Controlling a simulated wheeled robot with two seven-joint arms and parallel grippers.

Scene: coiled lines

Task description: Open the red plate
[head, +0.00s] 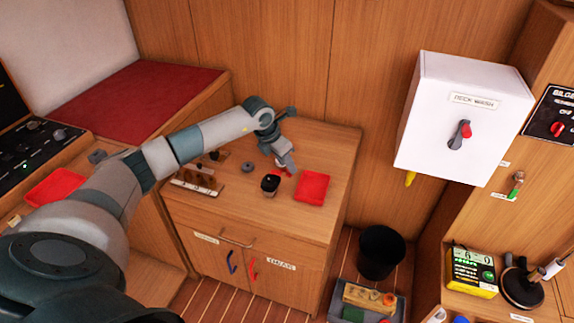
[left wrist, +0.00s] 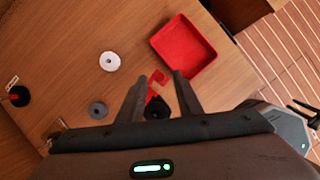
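A dark round thing (left wrist: 156,108) is partly hidden behind the gripper body. A square red tray (head: 312,187) lies just right of the gripper. My right gripper is out of view.
A wooden rack (head: 199,180) and a grey ring (head: 248,168) sit left of the pot. A white box (head: 460,120) with a red-and-grey switch hangs on the right wall. A black bin (head: 381,252) stands on the floor. The cabinet top's right rear is clear.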

